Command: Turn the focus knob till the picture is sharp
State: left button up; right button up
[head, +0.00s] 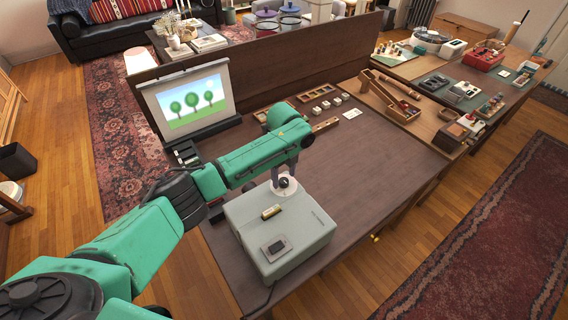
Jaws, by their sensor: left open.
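The grey projector (305,236) sits on the near part of the dark table. At its far end is a pale round disc (284,192) with a small black knob (285,183) at its middle. My left gripper (283,175) points down at this end. It is open, its fingers close about the knob, partly hidden by my arm; I cannot tell whether they touch it. The screen (215,84) at the table's far left shows a picture (191,102) of three round green trees under a blue sky; its edges look slightly soft at this size. My right gripper is not in view.
A low dark partition (300,61) runs along the table's far edge. The table's right part (385,165) is mostly clear. Side tables at the right hold various devices.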

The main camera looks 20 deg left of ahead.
aim_at(284, 180)
pick_arm(q)
notch_tip(284, 180, up, 14)
jog(key=b, duration=0.2)
jog(key=shift+f, duration=0.25)
